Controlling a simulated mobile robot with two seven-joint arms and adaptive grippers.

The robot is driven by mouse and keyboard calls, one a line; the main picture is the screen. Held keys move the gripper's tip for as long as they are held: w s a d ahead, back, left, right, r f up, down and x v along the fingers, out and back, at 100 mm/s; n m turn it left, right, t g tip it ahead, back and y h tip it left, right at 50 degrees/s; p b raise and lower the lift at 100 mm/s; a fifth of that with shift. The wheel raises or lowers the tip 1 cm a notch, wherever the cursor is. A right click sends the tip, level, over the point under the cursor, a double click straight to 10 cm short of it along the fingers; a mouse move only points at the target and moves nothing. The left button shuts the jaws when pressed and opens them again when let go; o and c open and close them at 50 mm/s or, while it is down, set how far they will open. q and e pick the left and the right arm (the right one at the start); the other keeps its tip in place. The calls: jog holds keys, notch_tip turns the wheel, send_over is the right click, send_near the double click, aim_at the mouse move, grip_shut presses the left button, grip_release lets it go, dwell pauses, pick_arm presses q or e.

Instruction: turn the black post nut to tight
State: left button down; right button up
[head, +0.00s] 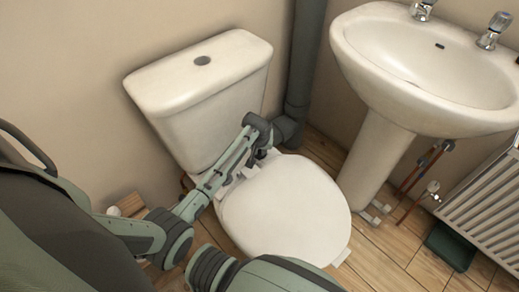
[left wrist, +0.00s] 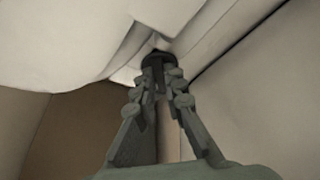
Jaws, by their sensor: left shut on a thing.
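The black post nut (left wrist: 153,58) shows in the left wrist view as a small dark round piece close under white porcelain. My left gripper (left wrist: 158,80) has its two fingers closed on the nut, one on each side, and the fingertips cover part of it. In the head view my left gripper (head: 262,153) reaches down at the back right of the toilet seat, and its fingertips are hidden. The nut is hidden in the head view. How far the nut is turned cannot be told. My right gripper is not in view.
The white toilet seat lid (head: 287,210) is down, in front of the cistern (head: 203,85). A dark grey waste pipe (head: 305,65) rises just right of my left wrist. A basin on a pedestal (head: 375,160) and a radiator (head: 485,210) stand at the right.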

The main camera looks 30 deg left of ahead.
pick_arm(q)
jog(key=shift+s+f, duration=0.15)
jog(key=shift+f, duration=0.05)
jog(key=c, duration=1.5)
grip_release()
jog(key=shift+r, duration=0.2)
jog(key=v, duration=1.1)
jog(key=shift+r, duration=0.35)
